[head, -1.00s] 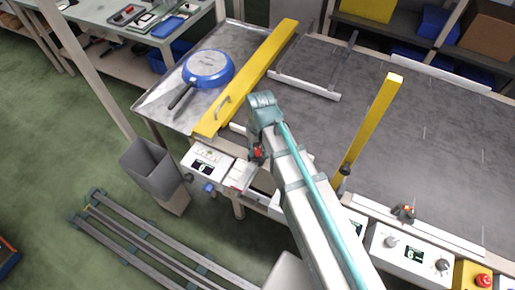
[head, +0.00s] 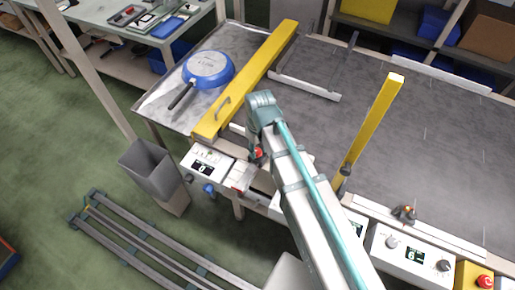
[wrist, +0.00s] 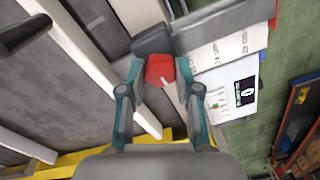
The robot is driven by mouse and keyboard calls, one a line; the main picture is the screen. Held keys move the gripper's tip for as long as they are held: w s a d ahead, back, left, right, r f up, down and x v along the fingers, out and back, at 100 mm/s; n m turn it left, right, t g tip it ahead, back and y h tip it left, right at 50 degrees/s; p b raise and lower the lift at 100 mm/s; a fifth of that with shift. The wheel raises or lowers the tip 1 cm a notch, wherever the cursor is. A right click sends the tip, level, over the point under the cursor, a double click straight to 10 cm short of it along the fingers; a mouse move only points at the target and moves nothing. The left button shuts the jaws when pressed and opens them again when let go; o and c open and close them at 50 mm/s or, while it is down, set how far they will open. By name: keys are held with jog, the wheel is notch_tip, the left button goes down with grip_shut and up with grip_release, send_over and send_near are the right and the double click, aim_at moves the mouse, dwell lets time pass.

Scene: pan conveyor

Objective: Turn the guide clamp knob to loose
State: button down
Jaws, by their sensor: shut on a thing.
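The guide clamp knob (wrist: 160,70) is red with a pale pointer line. It sits between my gripper's fingertips in the wrist view, beside a dark grey block. My gripper (wrist: 161,78) is shut on it, one teal-and-grey finger on each side. In the head view my arm reaches down to the conveyor's front edge. A bit of red (head: 259,153) shows there at my gripper, which is mostly hidden by the arm. The pointer line slants, but the knob's markings cannot be read.
A yellow guard bar (head: 245,80) stands beside my wrist, with a blue pan (head: 208,68) beyond it. A white control box (head: 207,165) with a display is close to my gripper. A second yellow bar (head: 370,125) crosses the belt to the right.

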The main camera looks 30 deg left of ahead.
aim_at(258, 150)
jog(key=c, duration=0.8)
grip_release()
notch_tip(258, 150, up, 12)
jog(key=shift+w, duration=0.2)
jog(key=shift+f, duration=0.1)
jog(key=f, duration=1.2)
jog(key=shift+s, duration=0.2)
jog(key=shift+r, duration=0.15)
